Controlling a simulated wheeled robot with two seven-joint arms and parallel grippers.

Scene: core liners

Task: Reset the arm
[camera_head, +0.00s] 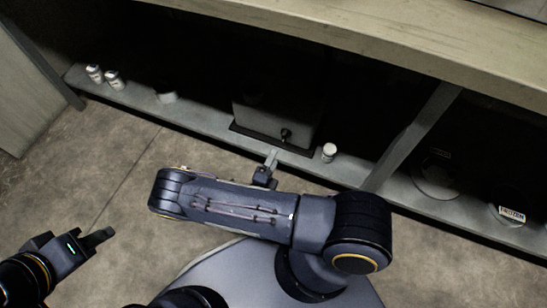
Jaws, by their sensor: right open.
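My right arm (235,203) stretches across the middle of the view, in front of the low shelf. My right gripper (271,160) shows just beyond the arm, at the shelf's front edge. It is open, and nothing shows between its fingers; its base is partly hidden by the arm. My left gripper (99,237) is at the lower left above the bare floor, well apart from the shelf. I see it from the side, so its finger gap is not clear. It holds nothing that I can see.
A small white jar (329,152) stands on the low shelf (215,127), right of my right gripper. Two small white containers (95,73) stand at the far left. Dark round things (437,176) sit at right. The floor (100,155) at left is clear.

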